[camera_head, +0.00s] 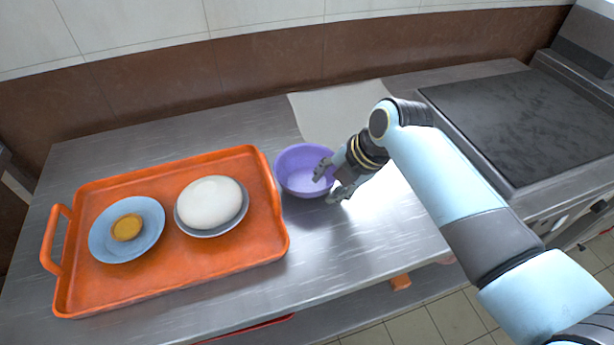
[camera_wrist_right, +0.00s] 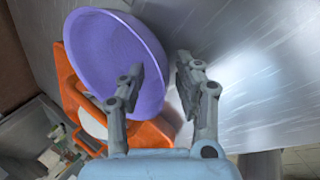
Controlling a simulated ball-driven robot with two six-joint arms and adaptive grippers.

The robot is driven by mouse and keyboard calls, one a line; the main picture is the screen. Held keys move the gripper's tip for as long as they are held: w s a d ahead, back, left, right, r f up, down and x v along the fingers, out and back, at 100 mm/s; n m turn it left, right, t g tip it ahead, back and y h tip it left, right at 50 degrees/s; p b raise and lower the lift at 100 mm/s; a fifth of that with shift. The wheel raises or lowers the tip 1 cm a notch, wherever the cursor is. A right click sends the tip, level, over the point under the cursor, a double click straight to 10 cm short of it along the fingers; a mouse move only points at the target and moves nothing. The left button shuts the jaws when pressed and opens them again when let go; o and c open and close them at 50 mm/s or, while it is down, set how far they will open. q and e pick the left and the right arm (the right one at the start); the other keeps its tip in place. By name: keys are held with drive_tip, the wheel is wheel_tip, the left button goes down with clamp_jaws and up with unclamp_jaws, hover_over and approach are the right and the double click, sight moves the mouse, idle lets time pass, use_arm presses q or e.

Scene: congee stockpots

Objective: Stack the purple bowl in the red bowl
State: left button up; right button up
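The purple bowl (camera_head: 300,172) stands upright on the metal counter, just right of the orange tray. It also shows large in the right wrist view (camera_wrist_right: 105,55). My right gripper (camera_head: 331,182) is at the bowl's right side. In the right wrist view the gripper (camera_wrist_right: 160,75) has its fingers apart, one over the bowl's inside and the other outside it, with the rim between them. A gap shows, so it is not closed on the rim. I cannot make out a red bowl in either view. My left gripper is not in view.
The orange tray (camera_head: 160,281) holds a blue plate (camera_head: 148,248) with a yellow-orange item and a grey dish (camera_head: 228,227) with a white rounded item. A dark griddle (camera_head: 530,120) is at the right. A pale sheet (camera_head: 335,105) lies behind the bowl. Bare counter shows in front.

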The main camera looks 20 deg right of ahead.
clamp_jaws()
idle(0.3)
